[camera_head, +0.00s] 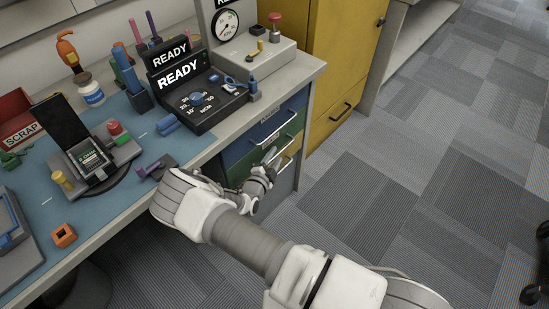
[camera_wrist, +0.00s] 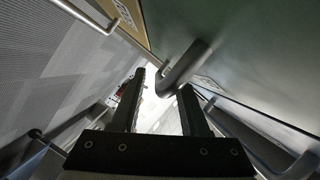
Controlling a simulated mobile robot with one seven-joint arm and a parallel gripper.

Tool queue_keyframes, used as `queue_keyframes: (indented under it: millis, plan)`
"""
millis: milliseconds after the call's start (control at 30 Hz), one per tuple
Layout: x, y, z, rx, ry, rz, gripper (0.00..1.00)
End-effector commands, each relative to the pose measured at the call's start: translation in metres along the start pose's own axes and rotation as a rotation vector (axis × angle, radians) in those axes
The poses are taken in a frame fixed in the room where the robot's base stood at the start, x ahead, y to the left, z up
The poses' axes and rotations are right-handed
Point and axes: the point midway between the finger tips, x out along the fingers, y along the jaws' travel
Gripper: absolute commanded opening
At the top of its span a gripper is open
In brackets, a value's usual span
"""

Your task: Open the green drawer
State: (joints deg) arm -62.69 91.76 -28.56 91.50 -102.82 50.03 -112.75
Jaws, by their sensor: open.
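The green drawer (camera_head: 238,170) is in the desk's drawer stack, below a blue drawer (camera_head: 291,106). Its front looks flush with the stack in the head view, partly hidden by my arm. My gripper (camera_head: 272,156) is in front of the green drawer, with its jaws open. In the wrist view, the green front (camera_wrist: 245,55) fills the upper right. A dark bar handle (camera_wrist: 182,68) reaches from it to my open fingertips (camera_wrist: 162,82). The handle's bent end lies between the fingertips, nearer the right finger. I cannot tell whether they touch.
A yellow cabinet (camera_head: 325,75) with a dark handle stands to the right. The desk top (camera_head: 40,185) carries a READY device (camera_head: 200,100), a scrap bin (camera_head: 18,120) and small parts.

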Motion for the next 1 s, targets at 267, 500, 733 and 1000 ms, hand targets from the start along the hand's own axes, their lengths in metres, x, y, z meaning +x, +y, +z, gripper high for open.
queue_keyframes:
  millis: [267, 500, 733, 1000]
  plan:
    - [-0.0004, -0.0001, 0.0001, 0.0, 0.0, 0.0, 0.03]
    - [-0.0006, -0.0001, 0.0002, 0.0, 0.0, 0.0, 0.0]
    - [-0.0007, 0.0, 0.0002, 0.001, 0.0, 0.0, 0.0]
    - [-0.0008, 0.0, 0.0003, 0.001, 0.0, 0.0, 0.0]
